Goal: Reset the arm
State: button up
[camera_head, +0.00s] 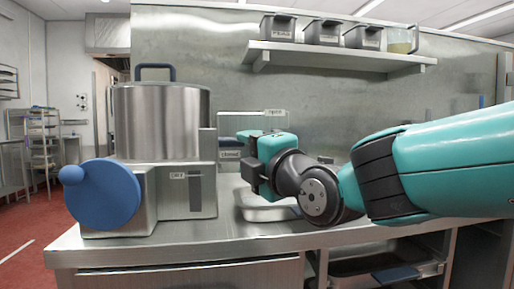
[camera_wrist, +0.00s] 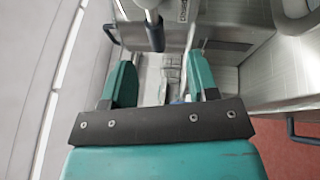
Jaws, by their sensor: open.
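My gripper (camera_wrist: 161,78) is open, with its two teal fingers apart and nothing seen held between them. In the head view my gripper (camera_head: 250,160) is above the steel counter (camera_head: 240,252), just right of the mixing kettle. The mixing kettle (camera_head: 160,122) is a steel drum with a blue lid handle (camera_head: 154,68) and a large blue wheel (camera_head: 103,194) on its front left. In the wrist view a dark-tipped metal bar (camera_wrist: 153,28) stands beyond the fingers. I cannot tell which part it belongs to.
A shelf (camera_head: 340,56) above holds dark bins (camera_head: 324,32) and a clear container (camera_head: 401,40). A shallow steel tray (camera_head: 268,213) sits on the counter under my gripper. A labelled holder (camera_head: 253,124) stands behind. A rack (camera_head: 42,150) stands far left on red floor.

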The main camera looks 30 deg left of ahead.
jog(key=d+f+m+g+h, duration=0.1)
jog(key=d+f+m+h, duration=0.4)
jog(key=d, duration=0.4)
jog(key=d+f+m+g+h, duration=0.1)
jog(key=d+f+m+h, duration=0.1)
jog(key=d+f+m, duration=0.55)
jog(key=s+d+f+m+g+h, duration=0.2)
jog(key=s+d+f+m, duration=0.15)
jog(key=s+d, duration=0.3)
jog(key=s+d+f+m+g+h, duration=0.2)
jog(key=s+d+m+g, duration=0.1)
jog(key=s+d+m, duration=0.4)
jog(key=s+d+f+m+g+h, duration=0.25)
jog(key=s+d, duration=0.25)
jog(key=d, duration=0.3)
notch_tip(320, 180, up, 26)
jog(key=p, duration=2.7)
jog(key=shift+d+r, duration=0.15)
jog(key=shift+d, duration=0.2)
jog(key=shift+s+n, duration=0.1)
jog(key=shift+n, duration=0.15)
